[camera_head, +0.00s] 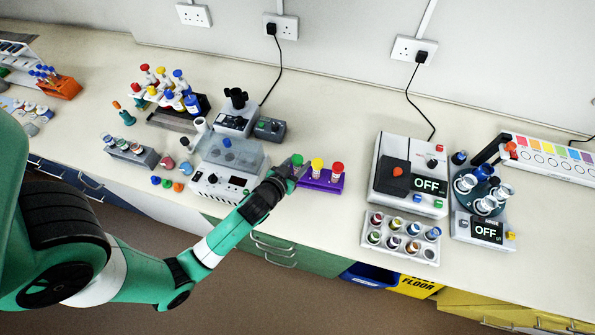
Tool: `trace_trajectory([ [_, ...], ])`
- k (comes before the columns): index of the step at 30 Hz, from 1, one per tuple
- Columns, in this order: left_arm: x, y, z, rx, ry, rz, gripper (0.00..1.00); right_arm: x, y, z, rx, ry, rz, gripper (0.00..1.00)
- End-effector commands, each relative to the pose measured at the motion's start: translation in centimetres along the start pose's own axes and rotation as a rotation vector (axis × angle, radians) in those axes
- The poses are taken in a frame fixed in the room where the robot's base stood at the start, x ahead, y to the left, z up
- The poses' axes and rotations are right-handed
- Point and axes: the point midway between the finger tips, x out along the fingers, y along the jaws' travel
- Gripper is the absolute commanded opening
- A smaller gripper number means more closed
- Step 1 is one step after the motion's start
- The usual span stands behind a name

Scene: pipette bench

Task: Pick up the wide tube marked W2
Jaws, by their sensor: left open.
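A small purple rack (322,184) stands near the front edge of the bench, at the centre of the view. It holds a tube with a yellow cap (317,165) and a tube with a red cap (337,169). A green cap (297,159) shows at the rack's left end, right at my left gripper (291,170). My left gripper is open, and its fingers hide most of whatever is below the green cap. I cannot tell whether they touch it. The tube markings are too small to read, so I cannot tell which is W2. My right gripper is not in view.
A white device with a clear lid (228,155) stands just left of my left gripper. Right of the rack are a tray of several vials (404,237), a device reading OFF (408,175) and a round holder device (482,205). Bare bench lies behind the rack.

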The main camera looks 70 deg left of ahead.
Motion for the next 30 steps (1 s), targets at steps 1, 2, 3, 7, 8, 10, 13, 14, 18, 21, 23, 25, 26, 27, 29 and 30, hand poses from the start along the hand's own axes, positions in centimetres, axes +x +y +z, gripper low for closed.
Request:
trace_trajectory([
  [1, 1.0, 0.0, 0.1, -0.002, 0.0, -0.001, 0.5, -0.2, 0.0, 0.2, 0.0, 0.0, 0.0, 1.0],
  [2, 1.4, 0.0, 0.1, -0.003, 0.001, -0.001, 0.5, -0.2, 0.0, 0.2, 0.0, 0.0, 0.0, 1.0],
  [3, 1.8, 0.0, 0.0, -0.002, 0.001, -0.001, 0.5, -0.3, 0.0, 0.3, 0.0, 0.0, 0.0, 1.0],
  [7, 2.3, 0.0, 0.0, 0.0, 0.0, 0.0, 0.5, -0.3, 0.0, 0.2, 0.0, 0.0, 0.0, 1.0],
  [8, 2.3, 0.0, 0.0, 0.0, 0.0, 0.0, 0.5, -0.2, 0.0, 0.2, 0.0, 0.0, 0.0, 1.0],
  [10, 2.2, 0.0, 0.0, 0.0, 0.0, 0.0, 0.5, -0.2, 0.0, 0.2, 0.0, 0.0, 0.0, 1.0],
  [13, 2.2, 0.0, 0.0, -0.001, 0.0, 0.0, 0.39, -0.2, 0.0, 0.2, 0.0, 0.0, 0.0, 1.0],
  [14, 2.2, 0.0, 0.0, -0.001, 0.0, 0.0, 0.34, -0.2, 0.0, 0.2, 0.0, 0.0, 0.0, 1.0],
  [18, 2.2, 0.0, 0.0, -0.001, 0.0, 0.0, 0.08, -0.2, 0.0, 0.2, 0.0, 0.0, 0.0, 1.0],
  [21, 2.2, 0.0, 0.0, -0.001, 0.0, 0.0, 0.0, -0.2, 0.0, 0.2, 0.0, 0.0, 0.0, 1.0],
  [23, 2.2, 0.0, 0.0, -0.001, 0.0, 0.0, 0.0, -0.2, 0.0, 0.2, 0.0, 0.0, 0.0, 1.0],
  [25, 2.2, 0.0, 0.0, -0.001, 0.0, 0.0, 0.0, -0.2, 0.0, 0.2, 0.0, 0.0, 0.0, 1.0],
  [26, 2.2, 0.0, 0.0, -0.001, 0.0, 0.0, 0.0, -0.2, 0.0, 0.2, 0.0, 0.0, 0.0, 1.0],
  [27, 2.2, 0.0, 0.0, -0.001, 0.0, 0.0, 0.0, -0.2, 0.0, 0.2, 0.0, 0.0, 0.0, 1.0],
  [29, 2.2, 0.0, -0.1, -0.001, 0.001, 0.0, 0.0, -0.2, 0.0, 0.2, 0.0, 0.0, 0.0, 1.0],
  [30, 2.1, 0.0, -0.3, -0.001, 0.001, 0.0, 0.0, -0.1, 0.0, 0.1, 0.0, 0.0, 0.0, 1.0],
])
